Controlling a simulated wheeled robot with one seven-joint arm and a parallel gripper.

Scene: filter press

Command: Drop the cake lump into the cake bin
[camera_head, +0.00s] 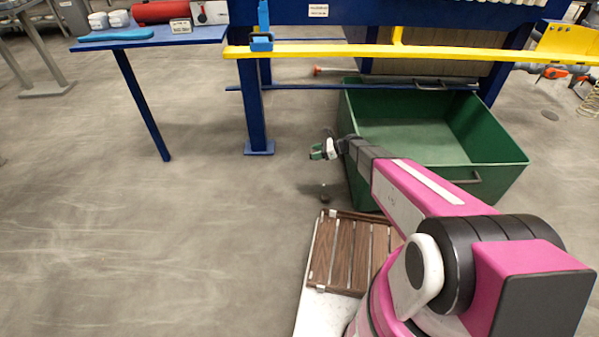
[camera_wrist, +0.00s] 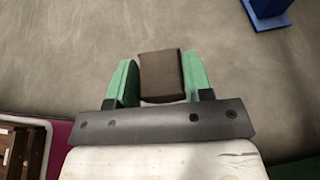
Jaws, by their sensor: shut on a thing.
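The cake lump (camera_wrist: 162,76) is a dark brown block. In the wrist view it sits between the two green fingers of my gripper (camera_wrist: 161,84), which is shut on it. In the head view my gripper (camera_head: 322,151) is small, above the floor just left of the cake bin, and the lump cannot be made out there. The cake bin (camera_head: 501,161) is a large open green box with handles, standing under the press frame. My arm hides part of its near left side. The part of its inside that shows looks empty.
A yellow rail (camera_head: 330,50) and blue press frame (camera_head: 252,105) stand behind and above the bin. A blue table (camera_head: 200,33) with several items is at upper left. A wooden slatted tray (camera_head: 347,252) is close to my base. Open floor lies left.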

